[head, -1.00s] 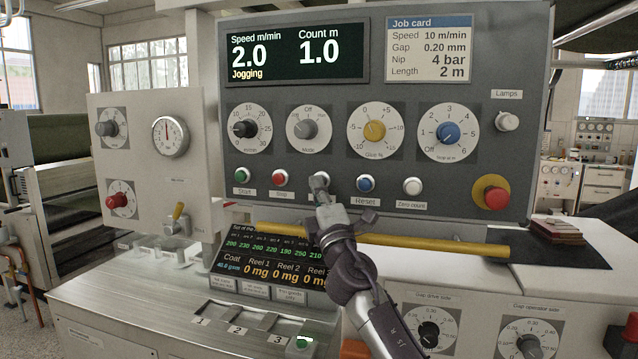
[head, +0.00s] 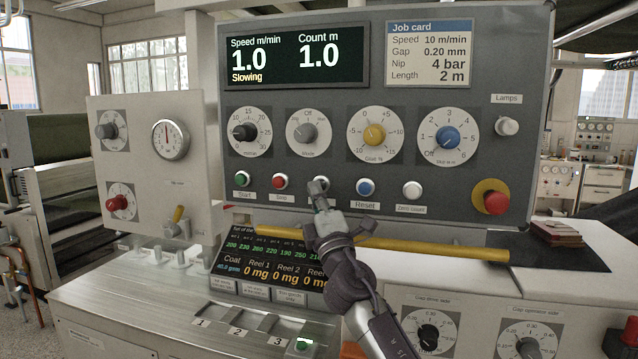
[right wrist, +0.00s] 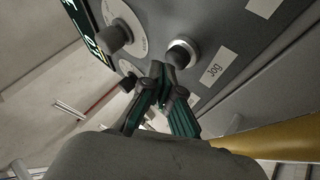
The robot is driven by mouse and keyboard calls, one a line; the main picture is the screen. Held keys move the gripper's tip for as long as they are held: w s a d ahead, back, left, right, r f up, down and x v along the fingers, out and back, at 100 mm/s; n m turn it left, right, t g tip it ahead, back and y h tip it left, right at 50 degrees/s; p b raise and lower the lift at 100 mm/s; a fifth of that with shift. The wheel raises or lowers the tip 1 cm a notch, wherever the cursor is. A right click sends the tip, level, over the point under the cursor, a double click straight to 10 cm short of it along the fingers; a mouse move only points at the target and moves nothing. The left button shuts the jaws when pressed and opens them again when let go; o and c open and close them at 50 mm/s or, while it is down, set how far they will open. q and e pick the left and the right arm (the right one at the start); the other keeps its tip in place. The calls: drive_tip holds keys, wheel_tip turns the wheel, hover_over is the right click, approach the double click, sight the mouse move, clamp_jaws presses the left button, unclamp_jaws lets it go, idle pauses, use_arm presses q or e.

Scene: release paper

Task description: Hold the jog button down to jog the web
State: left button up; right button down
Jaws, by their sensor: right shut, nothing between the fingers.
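The jog button (head: 323,182) is the round dark-capped button in a bright ring, in the middle of the panel's button row. In the right wrist view the jog button (right wrist: 181,54) sits beside a "Jog" label (right wrist: 213,68). My right gripper (head: 318,190) is shut and empty, its tips just in front of the button and covering part of it. In the right wrist view its fingertips (right wrist: 164,72) are close to the button's rim and look slightly apart from it. The display (head: 294,58) reads speed 1.0, count 1.0, "Slowing". My left gripper is not in view.
The red button (head: 280,182) is left of jog and the blue Reset button (head: 365,187) right of it. A yellow bar (head: 430,246) runs below the panel, behind my right arm. A red emergency knob (head: 495,200) is at the panel's right.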

drive_tip(key=shift+s+a, duration=0.1)
drive_tip(key=shift+s, duration=0.3)
drive_tip(key=s+p, duration=0.1)
drive_tip(key=s+a+p, duration=0.1)
drive_tip(key=s, duration=0.1)
drive_tip(key=s+p, duration=0.1)
drive_tip(key=shift+s+a+p, duration=0.3)
drive_tip(key=shift+s+p, duration=0.05)
idle(1.6)
